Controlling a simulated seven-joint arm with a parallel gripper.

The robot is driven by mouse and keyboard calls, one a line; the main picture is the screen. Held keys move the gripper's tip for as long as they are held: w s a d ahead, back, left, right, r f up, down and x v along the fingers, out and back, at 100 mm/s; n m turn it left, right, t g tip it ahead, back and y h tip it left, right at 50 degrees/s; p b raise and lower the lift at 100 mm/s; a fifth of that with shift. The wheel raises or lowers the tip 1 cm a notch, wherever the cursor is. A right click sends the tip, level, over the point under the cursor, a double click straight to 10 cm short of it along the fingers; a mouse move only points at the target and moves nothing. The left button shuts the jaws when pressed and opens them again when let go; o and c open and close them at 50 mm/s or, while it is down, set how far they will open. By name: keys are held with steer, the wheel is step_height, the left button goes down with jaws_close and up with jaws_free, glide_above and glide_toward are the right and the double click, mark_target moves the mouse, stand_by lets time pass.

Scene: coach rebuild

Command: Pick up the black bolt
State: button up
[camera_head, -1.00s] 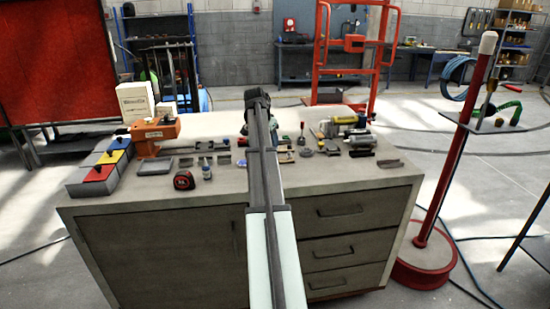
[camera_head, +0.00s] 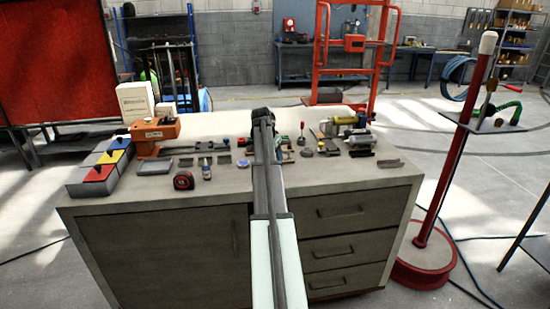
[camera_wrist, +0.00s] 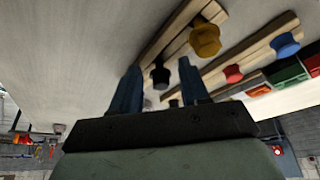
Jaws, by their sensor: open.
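The black bolt (camera_wrist: 160,76) shows in the wrist view as a dark, round-headed piece by a wooden strip. It appears between the two fingers of my gripper (camera_wrist: 159,66) in the picture. The fingers are apart and nothing is clamped; how far the bolt is from them in depth I cannot tell. In the head view my arm hides the gripper's fingers, and I cannot make out the black bolt there.
Near the bolt in the wrist view are a yellow knob (camera_wrist: 205,38), a red knob (camera_wrist: 232,73) and a blue knob (camera_wrist: 284,45). On the workbench (camera_head: 130,222) stand an orange device (camera_head: 155,135) and a tape measure (camera_head: 184,180).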

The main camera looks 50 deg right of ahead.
steer(key=shift+c, duration=0.3)
jaws_close()
steer(key=shift+r, duration=0.1)
